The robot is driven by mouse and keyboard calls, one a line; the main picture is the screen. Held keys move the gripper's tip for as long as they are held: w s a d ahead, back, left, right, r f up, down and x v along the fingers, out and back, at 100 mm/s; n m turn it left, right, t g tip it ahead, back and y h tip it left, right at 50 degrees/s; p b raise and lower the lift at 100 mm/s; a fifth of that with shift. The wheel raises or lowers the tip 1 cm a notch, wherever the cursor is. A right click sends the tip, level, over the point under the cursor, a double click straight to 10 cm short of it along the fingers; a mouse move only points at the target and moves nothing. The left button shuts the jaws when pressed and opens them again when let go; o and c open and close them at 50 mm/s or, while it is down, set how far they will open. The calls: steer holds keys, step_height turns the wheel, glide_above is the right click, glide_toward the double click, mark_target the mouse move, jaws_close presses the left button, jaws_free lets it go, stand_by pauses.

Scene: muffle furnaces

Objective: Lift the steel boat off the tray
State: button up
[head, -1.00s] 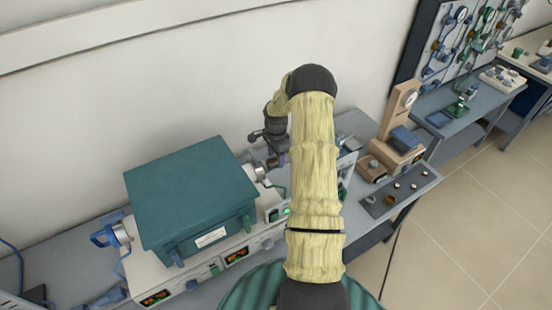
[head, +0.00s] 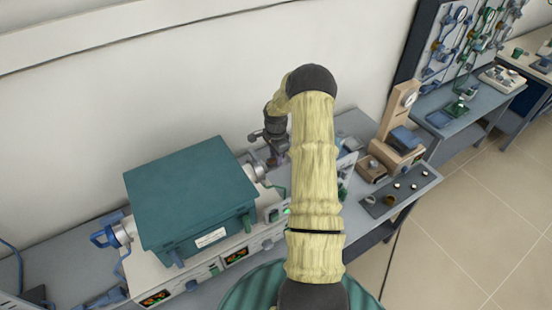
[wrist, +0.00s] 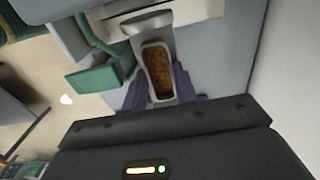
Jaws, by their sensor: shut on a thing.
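The steel boat (wrist: 146,48) is a long narrow metal trough holding brown granular contents. In the wrist view it lies lengthwise between the two purple fingers of my gripper (wrist: 160,92), which are shut on it. In the head view my gripper (head: 273,158) points down beside the right end of the teal furnace box, and my arm partly hides that area. I cannot make out the boat in the head view, nor tell which surface below it is the tray or whether the two touch.
The teal furnace box (head: 192,190) stands close to the left of my gripper. A beige instrument (head: 399,140) stands to the right, behind a dark plate (head: 380,210) with several small round pieces. The wall (head: 200,70) is close behind. Floor (head: 470,220) is open at right.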

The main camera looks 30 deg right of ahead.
step_height(320, 180, up, 10)
steer(key=b, duration=0.4)
steer(key=shift+f, duration=0.1)
stand_by(0.5)
